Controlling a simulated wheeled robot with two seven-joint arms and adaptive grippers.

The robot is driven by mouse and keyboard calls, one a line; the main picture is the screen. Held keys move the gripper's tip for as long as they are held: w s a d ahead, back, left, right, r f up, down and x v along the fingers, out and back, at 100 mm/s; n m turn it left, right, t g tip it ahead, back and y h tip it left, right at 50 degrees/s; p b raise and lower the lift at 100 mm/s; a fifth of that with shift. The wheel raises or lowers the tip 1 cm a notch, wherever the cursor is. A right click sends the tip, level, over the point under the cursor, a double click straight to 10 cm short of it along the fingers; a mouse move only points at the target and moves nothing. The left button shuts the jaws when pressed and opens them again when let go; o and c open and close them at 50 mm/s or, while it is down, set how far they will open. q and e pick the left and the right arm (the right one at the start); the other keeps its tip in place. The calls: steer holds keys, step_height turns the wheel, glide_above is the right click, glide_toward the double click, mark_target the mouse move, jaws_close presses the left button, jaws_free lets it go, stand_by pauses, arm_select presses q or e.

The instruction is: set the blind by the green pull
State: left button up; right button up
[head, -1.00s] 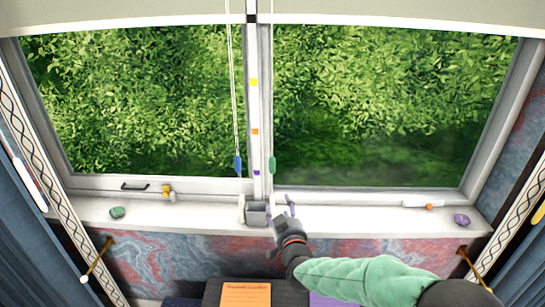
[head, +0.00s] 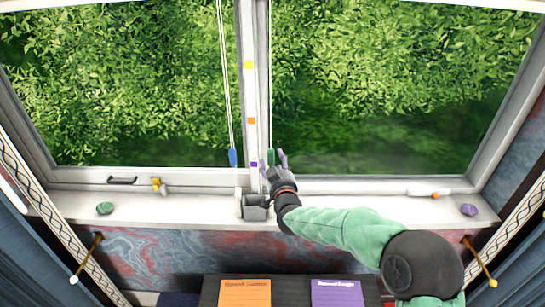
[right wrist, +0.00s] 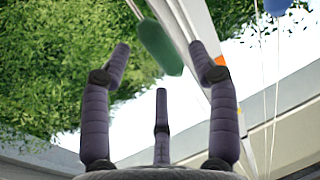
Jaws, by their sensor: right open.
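The green pull (head: 271,156) hangs on its cord just right of the window's centre post (head: 257,90). It also shows in the right wrist view (right wrist: 160,45), between the spread fingertips or just beyond them; I see no finger closed on it. My right gripper (head: 274,161) is open, its fingers raised around the pull's height, and they partly cover it in the head view. The post bears yellow (head: 249,64), orange (head: 251,121) and purple (head: 254,164) marks. Only the blind's lower edge (head: 515,4) shows at the top. My left gripper is not in view.
A blue pull (head: 233,157) hangs left of the post on its own cords. A grey box (head: 255,211) stands on the sill below my right gripper. A green stone (head: 105,208), a purple stone (head: 469,210) and an orange-and-white marker (head: 428,194) lie on the sill.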

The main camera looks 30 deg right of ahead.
mark_target(273, 157)
steer(key=shift+x, duration=1.95)
steer(key=shift+s+r, duration=0.1)
jaws_close()
